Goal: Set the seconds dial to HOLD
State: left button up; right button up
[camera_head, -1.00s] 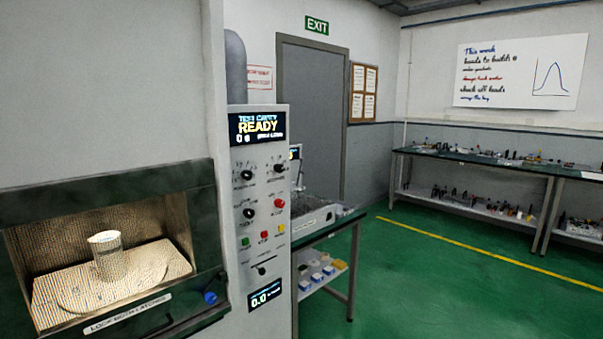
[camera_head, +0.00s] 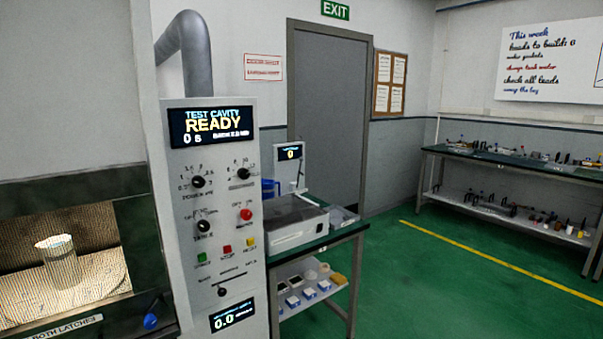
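The control panel (camera_head: 225,285) stands left of centre, with a display (camera_head: 212,126) reading TEST CAVITY, READY and 0 s. Its upper row has two black dials: an upper left dial (camera_head: 198,182) with a label that looks like POWER kW, and an upper right dial (camera_head: 243,174) with a blurred label and numbers around it. A lower black dial (camera_head: 203,226) seems labelled TABLE. I cannot read which dial is the seconds dial, nor a HOLD mark or pointer position. Neither of my grippers is in view.
A red knob (camera_head: 246,214) and green, red and yellow buttons sit lower on the panel, above a slider (camera_head: 222,291). The lit cavity with a cylinder (camera_head: 58,260) is at left. A bench (camera_head: 318,243) stands right of the panel. Green floor (camera_head: 440,290) is open at right.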

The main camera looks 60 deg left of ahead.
aim_at(242, 173)
jog(key=u, duration=0.15)
jog(key=i, duration=0.85)
jog(key=u, duration=1.1)
jog(key=i, duration=0.75)
jog(key=u, duration=0.7)
